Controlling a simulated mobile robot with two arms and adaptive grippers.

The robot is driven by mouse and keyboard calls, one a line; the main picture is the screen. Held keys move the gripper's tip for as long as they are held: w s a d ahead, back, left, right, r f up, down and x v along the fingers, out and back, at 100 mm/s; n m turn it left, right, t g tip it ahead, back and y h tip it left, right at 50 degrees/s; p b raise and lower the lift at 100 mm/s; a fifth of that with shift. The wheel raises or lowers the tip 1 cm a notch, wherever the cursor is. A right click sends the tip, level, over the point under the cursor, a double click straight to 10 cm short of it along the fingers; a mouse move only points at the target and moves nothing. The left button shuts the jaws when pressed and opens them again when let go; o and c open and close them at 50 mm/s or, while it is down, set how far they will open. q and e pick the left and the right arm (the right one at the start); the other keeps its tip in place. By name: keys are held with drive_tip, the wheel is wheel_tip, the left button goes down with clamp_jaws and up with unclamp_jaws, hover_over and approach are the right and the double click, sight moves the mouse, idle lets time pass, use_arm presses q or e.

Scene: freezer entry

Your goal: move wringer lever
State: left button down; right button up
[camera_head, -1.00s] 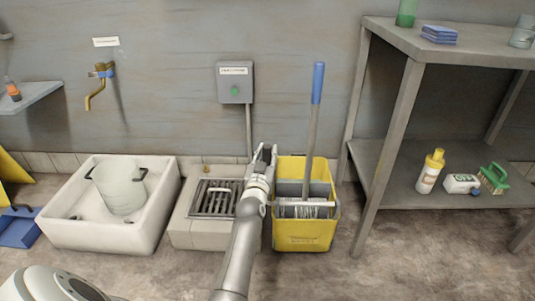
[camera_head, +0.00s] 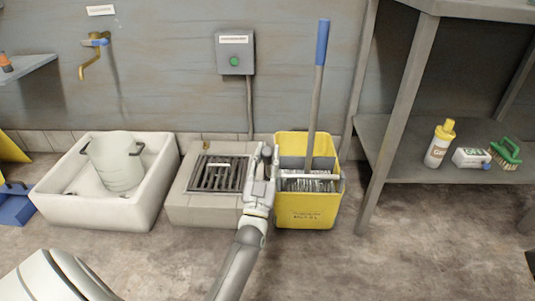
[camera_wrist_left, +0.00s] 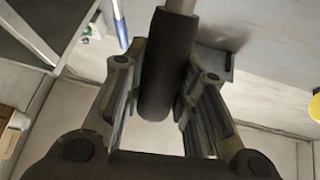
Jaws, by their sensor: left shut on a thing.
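The yellow mop bucket (camera_head: 306,212) stands on the floor with a grey wringer (camera_head: 292,162) in its top. A mop with a blue-topped handle (camera_head: 322,42) stands upright in it. My left gripper (camera_head: 265,158) is at the bucket's left side, near the rim. In the left wrist view the wringer lever's dark grip (camera_wrist_left: 158,75) lies between the fingers of my left gripper (camera_wrist_left: 158,85), which is shut on it. A pale rod (camera_wrist_left: 180,6) runs on from the grip. In the head view the gripper hides the lever. My right gripper is not in view.
A floor drain grate (camera_head: 218,174) and a white sink (camera_head: 92,207) with a pail (camera_head: 117,165) are left of the bucket. A grey shelf unit (camera_head: 398,125) stands close on the right. A switch box (camera_head: 234,52) is on the wall. The floor in front is clear.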

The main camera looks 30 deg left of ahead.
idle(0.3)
use_arm(q)
drive_tip(key=c, duration=1.1)
unclamp_jaws()
drive_tip(key=shift+c, duration=0.2)
drive_tip(key=shift+s, duration=0.1)
drive_tip(key=v, duration=1.2)
